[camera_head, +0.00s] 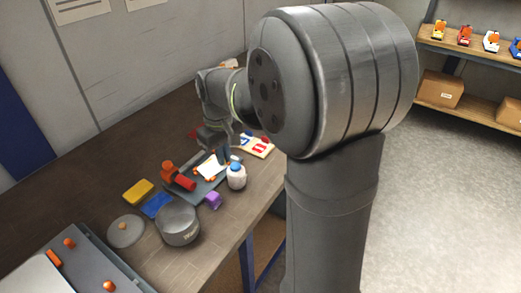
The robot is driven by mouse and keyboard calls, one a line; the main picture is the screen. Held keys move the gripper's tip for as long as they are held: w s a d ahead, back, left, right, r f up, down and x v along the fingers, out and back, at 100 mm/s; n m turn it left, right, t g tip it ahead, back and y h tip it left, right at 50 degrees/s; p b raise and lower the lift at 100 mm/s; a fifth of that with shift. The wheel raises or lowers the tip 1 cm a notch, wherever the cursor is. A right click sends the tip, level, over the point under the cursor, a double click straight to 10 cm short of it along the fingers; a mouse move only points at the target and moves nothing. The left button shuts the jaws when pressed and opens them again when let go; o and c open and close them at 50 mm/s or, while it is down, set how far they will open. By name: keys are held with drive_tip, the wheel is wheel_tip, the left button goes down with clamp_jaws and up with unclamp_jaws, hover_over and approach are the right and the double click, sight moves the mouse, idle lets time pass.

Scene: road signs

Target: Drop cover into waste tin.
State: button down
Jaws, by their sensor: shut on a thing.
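The waste tin (180,228) is a grey round tin with partly readable lettering, standing on the bench near its front edge. A grey round lid (121,236) with a small knob lies on the bench to its left. My gripper (222,157) is small and partly dark in this view, low over a grey tray behind the tin. It is shut on a thin white piece (210,168), which appears to be the cover. The fingertips are too small to show the exact hold. The white piece is over the tray, apart from the tin.
On the grey tray (204,191) are a red roll (185,182) and an orange item (169,171). A white bottle with a blue cap (236,178), purple block (213,201), blue cloth (156,205) and yellow sponge (138,192) surround the tin. A sign board (257,147) lies behind.

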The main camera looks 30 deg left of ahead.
drive_tip(key=s+a+r+n, duration=0.2)
drive_tip(key=s+n, duration=0.1)
drive_tip(key=s, duration=1.1)
wheel_tip(320, 180, down, 8)
drive_tip(key=shift+r, duration=0.25)
drive_tip(key=shift+s+a, duration=0.1)
drive_tip(key=c, duration=0.7)
unclamp_jaws()
drive_tip(key=shift+r, duration=5.05)
wheel_tip(320, 180, down, 10)
drive_tip(key=shift+f, duration=0.1)
